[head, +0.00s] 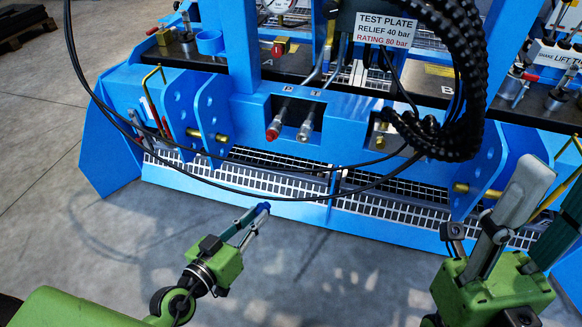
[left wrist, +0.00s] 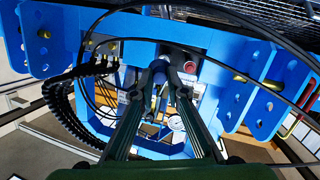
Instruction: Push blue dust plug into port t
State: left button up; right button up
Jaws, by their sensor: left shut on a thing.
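The blue dust plug (head: 263,208) is a small blue piece at the tips of my left gripper (head: 256,212) in the head view. That gripper is shut on it, in front of and below the blue frame. In the left wrist view the fingers (left wrist: 162,76) point at the frame; I cannot pick out the plug there. Two couplings sit in a recess of the frame: a red-ended one (head: 273,130) and a grey one (head: 306,131). The plug is apart from both. My right gripper (head: 505,205) is at the lower right; its finger opening is unclear.
Black hoses (head: 330,198) loop across the front of the frame, between the left gripper and the recess. A thick black hose bundle (head: 455,140) hangs to the right. Blue lugs (head: 212,105) jut out at the left. The floor (head: 90,235) in front is clear.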

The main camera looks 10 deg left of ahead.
pick_arm(q)
jog(key=shift+d+r+n+t+y, duration=0.1)
jog(key=shift+d+n+t+y, duration=0.2)
jog(key=shift+d+y, duration=0.1)
